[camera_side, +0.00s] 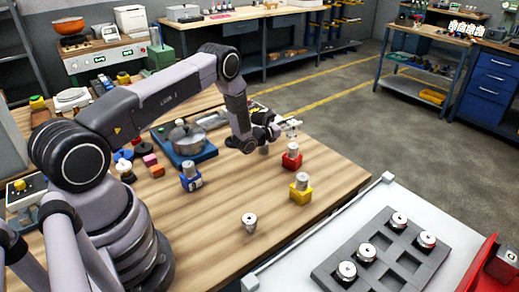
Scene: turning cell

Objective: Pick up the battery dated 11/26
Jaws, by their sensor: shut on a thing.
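My gripper (290,129) is above the wooden table, just behind the red block. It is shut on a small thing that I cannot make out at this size. A silver cylindrical part stands on a red block (291,162), another on a yellow block (300,197), and another on a blue block (191,184). A single silver part (249,222) stands alone near the table's front edge. No date such as 11/26 can be read, so I cannot tell which thing is the battery.
A grey tray (338,264) with square pockets holds several silver parts on the white surface at the lower right. A red bin (497,262) is beside it.

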